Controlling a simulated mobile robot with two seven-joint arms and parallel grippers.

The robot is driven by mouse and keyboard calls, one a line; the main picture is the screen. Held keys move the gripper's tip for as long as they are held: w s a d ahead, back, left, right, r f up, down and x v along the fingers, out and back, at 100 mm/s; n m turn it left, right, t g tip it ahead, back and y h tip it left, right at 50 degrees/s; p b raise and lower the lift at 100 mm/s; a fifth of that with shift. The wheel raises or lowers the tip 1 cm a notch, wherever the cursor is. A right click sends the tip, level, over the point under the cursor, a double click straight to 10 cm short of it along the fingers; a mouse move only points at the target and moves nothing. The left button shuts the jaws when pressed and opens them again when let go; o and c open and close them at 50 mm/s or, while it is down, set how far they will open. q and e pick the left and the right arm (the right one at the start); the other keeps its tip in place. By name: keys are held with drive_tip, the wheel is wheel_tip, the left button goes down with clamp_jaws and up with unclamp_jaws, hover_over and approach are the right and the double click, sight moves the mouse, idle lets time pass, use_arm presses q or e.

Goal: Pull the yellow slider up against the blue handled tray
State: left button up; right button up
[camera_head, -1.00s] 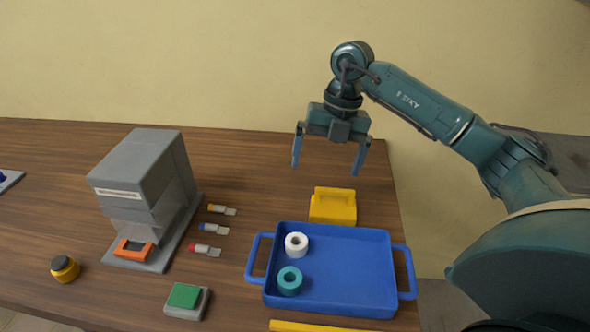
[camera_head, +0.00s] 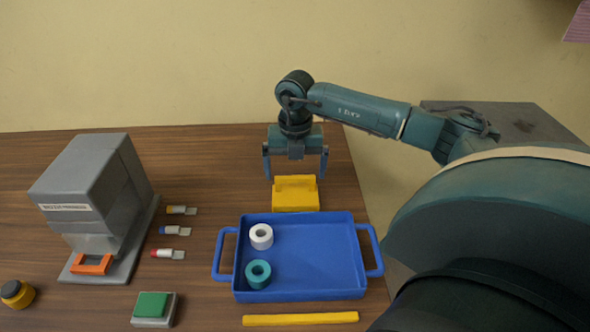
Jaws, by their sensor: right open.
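The yellow slider (camera_head: 296,199) is a block with a raised back part, standing on the table just behind the blue handled tray (camera_head: 335,265). A narrow gap seems to lie between the slider and the tray's back wall. My right gripper (camera_head: 296,176) is open, pointing down, with its two fingers spread to either side of the slider's raised back part. Whether the fingers touch the slider cannot be told. My left gripper is out of view.
A white ring (camera_head: 261,236) and a teal ring (camera_head: 258,274) sit in the tray. A yellow bar (camera_head: 300,319) lies in front of it. Left are small coloured connectors (camera_head: 175,230), a grey machine (camera_head: 95,200), a green-topped block (camera_head: 153,308) and a yellow-and-dark jar (camera_head: 16,294).

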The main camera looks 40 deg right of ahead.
drive_tip(key=shift+f, duration=0.4)
drive_tip(key=shift+c, duration=0.2)
drive_tip(key=c, duration=1.2)
